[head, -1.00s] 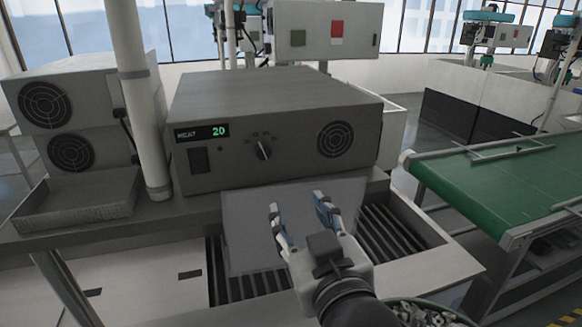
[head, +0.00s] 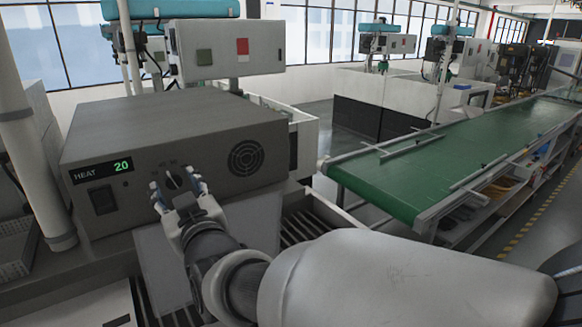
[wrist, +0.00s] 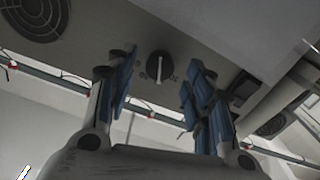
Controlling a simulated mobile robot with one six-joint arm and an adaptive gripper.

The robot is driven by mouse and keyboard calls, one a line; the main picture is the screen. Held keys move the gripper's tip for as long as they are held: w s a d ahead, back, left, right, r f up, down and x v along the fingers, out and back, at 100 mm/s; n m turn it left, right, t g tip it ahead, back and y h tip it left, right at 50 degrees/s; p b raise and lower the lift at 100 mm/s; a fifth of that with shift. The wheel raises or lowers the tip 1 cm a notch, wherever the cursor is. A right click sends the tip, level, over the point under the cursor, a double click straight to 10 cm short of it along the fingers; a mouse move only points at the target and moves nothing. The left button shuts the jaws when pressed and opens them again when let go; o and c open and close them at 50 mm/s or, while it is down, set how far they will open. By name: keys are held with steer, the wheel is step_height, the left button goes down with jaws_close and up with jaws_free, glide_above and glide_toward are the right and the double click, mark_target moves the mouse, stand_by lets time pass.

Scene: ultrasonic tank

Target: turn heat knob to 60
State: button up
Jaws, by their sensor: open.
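The heat knob (head: 173,180) is a dark round dial with a white pointer line on the front of a grey control box (head: 150,125). The box's green display (head: 121,166) reads HEAT 20. In the wrist view the knob (wrist: 160,67) sits just beyond my fingertips, roughly midway between them. My gripper (head: 178,188) is open in front of the knob, one blue-padded finger on each side. In the wrist view my gripper (wrist: 158,75) has a wide gap and holds nothing. I cannot tell whether either finger touches the knob. Part of the scale around the knob is hidden by the fingers.
A black rocker switch (head: 102,199) is left of the knob, and a round fan grille (head: 246,158) is right of it. A white pole (head: 35,150) stands at the left. A green conveyor (head: 440,160) runs along the right.

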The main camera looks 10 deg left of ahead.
mark_target(173, 181)
steer(key=shift+x, duration=1.35)
steer(key=shift+c, duration=0.3)
steer(key=c, duration=1)
